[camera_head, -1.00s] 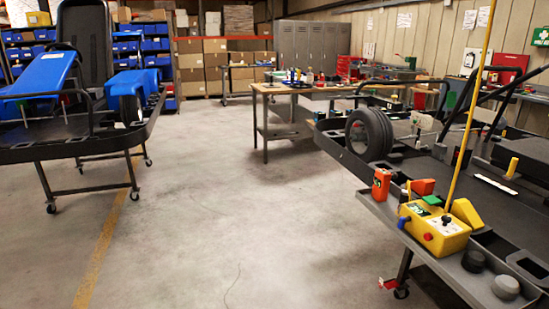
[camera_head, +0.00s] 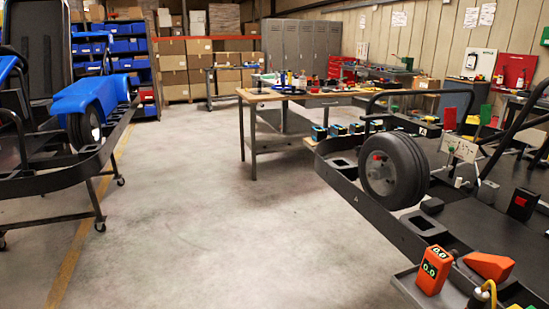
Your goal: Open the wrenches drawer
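No drawer labelled for wrenches can be made out. A wooden-topped workbench (camera_head: 262,97) stands at centre, with a grey drawer front (camera_head: 328,102) under its top that looks shut. Any label on it is too small to read. A red tool chest (camera_head: 341,68) stands farther back, by the lockers, and its drawers are too small to tell apart. Neither of my grippers is in view.
A kart stand with a black wheel (camera_head: 393,171) and an orange device (camera_head: 434,270) fills the right. A blue kart (camera_head: 92,108) on a wheeled stand is at left. Grey lockers (camera_head: 305,45) stand at the back. The concrete floor (camera_head: 210,220) between the stands is clear.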

